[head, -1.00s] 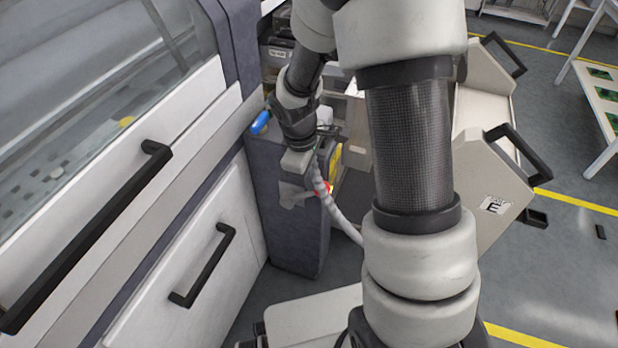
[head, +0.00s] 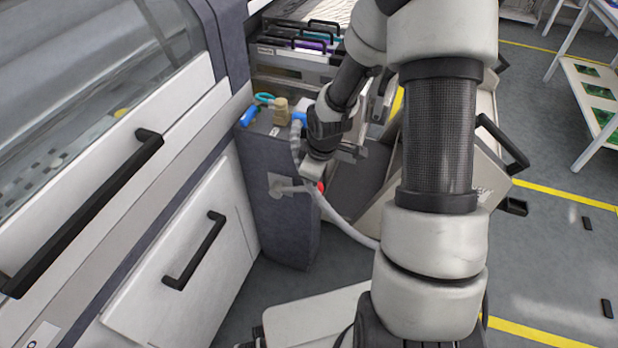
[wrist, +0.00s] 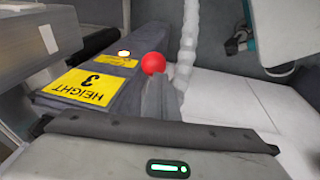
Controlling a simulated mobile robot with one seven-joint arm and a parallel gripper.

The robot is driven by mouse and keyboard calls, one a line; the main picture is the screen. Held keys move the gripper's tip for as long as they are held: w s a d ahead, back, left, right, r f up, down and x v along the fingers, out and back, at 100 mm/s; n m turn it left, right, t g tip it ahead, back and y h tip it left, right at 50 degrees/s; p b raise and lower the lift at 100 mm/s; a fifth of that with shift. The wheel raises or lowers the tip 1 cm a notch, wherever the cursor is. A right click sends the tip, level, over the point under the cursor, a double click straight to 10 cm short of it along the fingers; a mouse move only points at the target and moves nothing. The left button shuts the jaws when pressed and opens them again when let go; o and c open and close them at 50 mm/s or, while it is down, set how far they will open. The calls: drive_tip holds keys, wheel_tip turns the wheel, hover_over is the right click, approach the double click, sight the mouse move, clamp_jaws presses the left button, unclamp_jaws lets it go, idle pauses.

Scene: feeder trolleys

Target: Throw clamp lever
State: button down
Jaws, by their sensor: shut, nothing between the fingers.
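The clamp lever is a grey bar (head: 292,189) that runs from a plate on the side of the dark grey post (head: 285,228) to a red ball knob (head: 320,187). The red knob (wrist: 153,63) also shows in the wrist view, just beyond my fingertips. My gripper (wrist: 163,84) is shut and empty, pointing at the knob. Whether the fingers touch it I cannot tell. In the head view my wrist hangs just above the knob and hides part of it, and the fingers are hard to make out.
A yellow "HEIGHT 3" label (wrist: 90,87) lies left of the knob in the wrist view. A pale ribbed hose (head: 345,226) passes close by. Blue-handled tools (head: 250,115) lie on the post top. A white cabinet (head: 170,270) stands left and a trolley is partly behind my arm.

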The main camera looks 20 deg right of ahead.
sight(321, 191)
drive_tip(key=shift+s+d+f, duration=0.25)
drive_tip(key=shift+d+f, duration=0.1)
drive_tip(key=shift+f, duration=0.2)
drive_tip(key=shift+s+d+f, duration=0.3)
drive_tip(key=shift+d+f, duration=0.05)
drive_tip(key=shift+f, duration=0.2)
drive_tip(key=shift+s+d+f, duration=0.25)
drive_tip(key=shift+d+f, duration=0.1)
drive_tip(key=shift+f, duration=0.2)
wheel_tip(321, 191, down, 14)
drive_tip(key=d+t+y+b, duration=0.1)
drive_tip(key=t+y+b, duration=0.1)
drive_tip(key=y+b, duration=0.1)
drive_tip(key=shift+s+d+t+y+b, duration=0.15)
drive_tip(key=shift+s+t+y+b, duration=0.2)
drive_tip(key=shift+b, duration=0.45)
drive_tip(key=shift+s+f, duration=0.1)
drive_tip(key=shift+f, duration=0.1)
